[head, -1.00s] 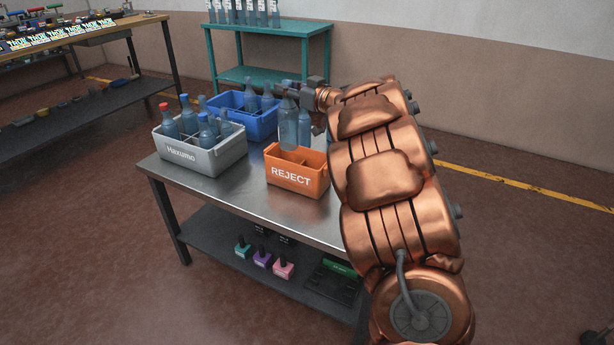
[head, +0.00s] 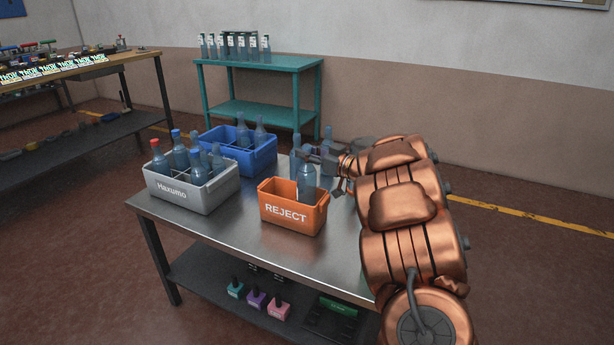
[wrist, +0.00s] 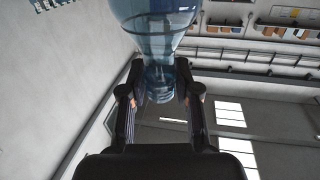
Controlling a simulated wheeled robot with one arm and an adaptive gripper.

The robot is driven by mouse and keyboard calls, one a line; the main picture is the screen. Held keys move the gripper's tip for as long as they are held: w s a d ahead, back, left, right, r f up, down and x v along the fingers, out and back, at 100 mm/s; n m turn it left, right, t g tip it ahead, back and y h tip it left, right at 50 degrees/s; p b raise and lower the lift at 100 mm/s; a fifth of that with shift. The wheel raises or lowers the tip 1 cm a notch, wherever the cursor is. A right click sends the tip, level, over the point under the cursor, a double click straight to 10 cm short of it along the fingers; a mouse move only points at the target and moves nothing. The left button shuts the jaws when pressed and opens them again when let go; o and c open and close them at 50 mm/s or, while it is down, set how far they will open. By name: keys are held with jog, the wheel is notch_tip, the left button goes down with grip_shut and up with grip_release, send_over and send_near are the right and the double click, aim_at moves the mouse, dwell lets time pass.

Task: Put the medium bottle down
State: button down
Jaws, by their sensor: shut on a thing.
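The medium bottle (head: 306,185), translucent blue-grey, is upright in the orange REJECT crate (head: 293,214), on its right side. The crate's front wall hides its lower part, so I cannot tell if its base touches the crate floor. My gripper (head: 306,156) reaches in from the right and is shut on the bottle's neck. In the wrist view the bottle (wrist: 158,40) runs from between the fingers (wrist: 160,88) out of the top of the frame.
Two similar bottles (head: 295,165) (head: 327,142) stand behind the crate, close to my gripper. A grey crate (head: 190,201) and a blue crate (head: 262,160), both holding bottles, stand to the left. The metal table (head: 235,232) is bare in front. A teal shelf (head: 265,62) stands behind.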

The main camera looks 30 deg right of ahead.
aim_at(314, 173)
jog(key=shift+f+b, duration=0.45)
jog(key=shift+f, duration=2.7)
jog(key=c, duration=0.8)
grip_release()
jog(key=shift+c, duration=0.2)
jog(key=shift+s+r, duration=0.1)
jog(key=shift+r, duration=0.1)
jog(key=p+v, duration=0.1)
jog(key=v, duration=1)
jog(key=shift+s, duration=0.4)
jog(key=shift+w+d, duration=0.1)
jog(key=shift+d, duration=0.05)
